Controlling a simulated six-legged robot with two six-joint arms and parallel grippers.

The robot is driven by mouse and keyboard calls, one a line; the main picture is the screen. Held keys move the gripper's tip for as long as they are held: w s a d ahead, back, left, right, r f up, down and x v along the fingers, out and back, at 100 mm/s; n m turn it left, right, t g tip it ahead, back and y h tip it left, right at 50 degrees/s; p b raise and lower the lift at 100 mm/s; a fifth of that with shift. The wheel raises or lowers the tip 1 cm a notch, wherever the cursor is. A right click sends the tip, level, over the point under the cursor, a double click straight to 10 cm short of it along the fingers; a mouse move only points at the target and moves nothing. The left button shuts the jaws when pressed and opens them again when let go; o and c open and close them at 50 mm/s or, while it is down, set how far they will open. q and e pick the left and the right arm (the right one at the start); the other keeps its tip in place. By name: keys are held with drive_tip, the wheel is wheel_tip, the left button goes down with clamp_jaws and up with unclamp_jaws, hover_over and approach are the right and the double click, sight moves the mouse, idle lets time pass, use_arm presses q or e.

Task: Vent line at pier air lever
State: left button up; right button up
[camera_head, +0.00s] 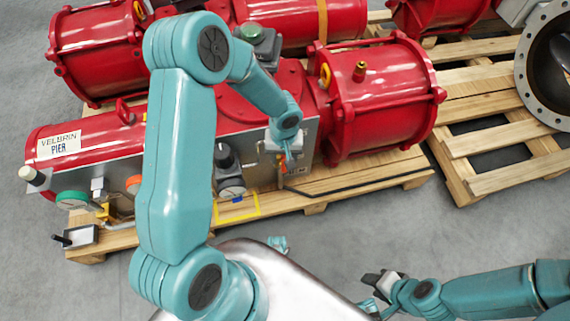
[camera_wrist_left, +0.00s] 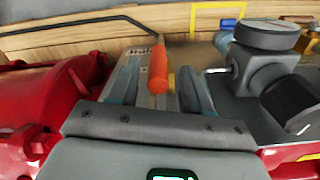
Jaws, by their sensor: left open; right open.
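The red actuator (camera_head: 90,140) carries a white label reading "VELBRIN PIER" at its left end. In the left wrist view an orange lever handle (camera_wrist_left: 158,68) stands between the two fingers of my left gripper (camera_wrist_left: 158,88). The fingers are open on either side of it, and I cannot tell if either touches it. In the head view my left gripper (camera_head: 287,152) is at the grey panel on the actuator's front, and it hides most of the lever. My right gripper (camera_head: 376,287) is open and empty, low at the right, away from the actuator.
A gauge (camera_wrist_left: 264,35) and a black cylinder (camera_wrist_left: 292,100) are close right of the handle in the wrist view. A yellow frame (camera_head: 238,207) and a wooden pallet (camera_head: 345,188) lie below the panel. A grey flanged pipe (camera_head: 548,65) is at the right. Grey floor is clear in front.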

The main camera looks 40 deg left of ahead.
use_arm(q)
wheel_tip(320, 180, down, 4)
drive_tip(key=shift+w+f+b, duration=0.1)
drive_tip(key=shift+b, duration=0.3)
clamp_jaws()
